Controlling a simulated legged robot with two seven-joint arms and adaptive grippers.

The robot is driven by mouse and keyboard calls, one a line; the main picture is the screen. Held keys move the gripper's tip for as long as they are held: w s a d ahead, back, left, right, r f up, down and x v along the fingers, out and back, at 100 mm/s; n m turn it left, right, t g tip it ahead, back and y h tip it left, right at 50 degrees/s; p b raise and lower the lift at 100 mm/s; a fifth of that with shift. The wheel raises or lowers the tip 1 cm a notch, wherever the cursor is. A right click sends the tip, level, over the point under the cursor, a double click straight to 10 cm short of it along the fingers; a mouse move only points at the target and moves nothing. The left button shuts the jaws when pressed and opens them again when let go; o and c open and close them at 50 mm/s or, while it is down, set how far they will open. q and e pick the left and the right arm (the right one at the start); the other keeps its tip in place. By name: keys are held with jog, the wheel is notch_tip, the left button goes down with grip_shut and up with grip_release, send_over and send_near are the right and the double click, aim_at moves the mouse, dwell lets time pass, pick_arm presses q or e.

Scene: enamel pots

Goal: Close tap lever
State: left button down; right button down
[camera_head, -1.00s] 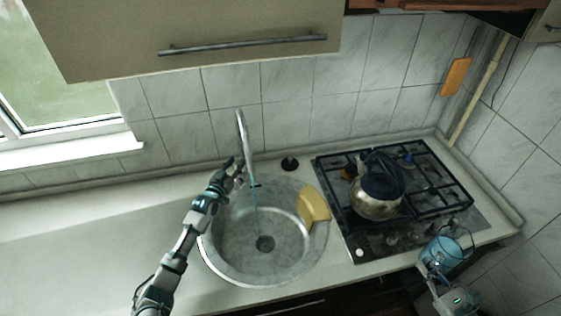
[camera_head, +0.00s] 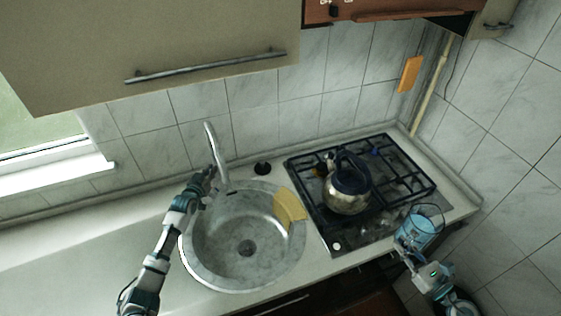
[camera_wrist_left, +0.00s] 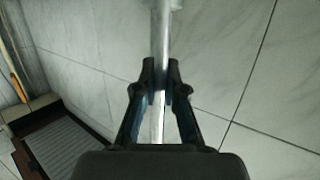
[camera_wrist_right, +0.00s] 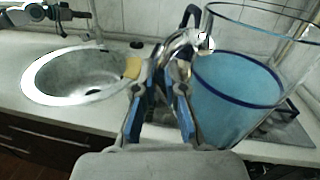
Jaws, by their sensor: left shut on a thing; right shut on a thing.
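The metal tap (camera_head: 214,148) rises behind the round sink (camera_head: 205,270). No water stream shows under its spout. My left gripper (camera_head: 208,175) is at the tap's base. In the left wrist view, my left gripper (camera_wrist_left: 158,82) is shut around a slim metal bar (camera_wrist_left: 160,40), seemingly the tap lever; its far end is out of frame. My right gripper (camera_wrist_right: 160,80) is shut on the handle of a clear glass mug (camera_wrist_right: 235,88) with blue liquid. In the head view, the mug (camera_head: 418,230) is upright near the stove's front right corner.
A kettle (camera_head: 346,198) stands on the black gas stove (camera_head: 405,170). A yellow sponge (camera_head: 289,206) lies on the sink's right rim, and a black stopper (camera_head: 262,168) sits behind it. A cabinet (camera_head: 150,40) hangs above. The counter left of the sink is clear.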

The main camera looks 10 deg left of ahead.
pick_arm(q)
jog(key=shift+r, duration=0.1)
jog(key=c, duration=1.2)
grip_release()
jog(key=shift+w, duration=0.1)
jog(key=v, duration=1.1)
jog(key=shift+s, duration=0.4)
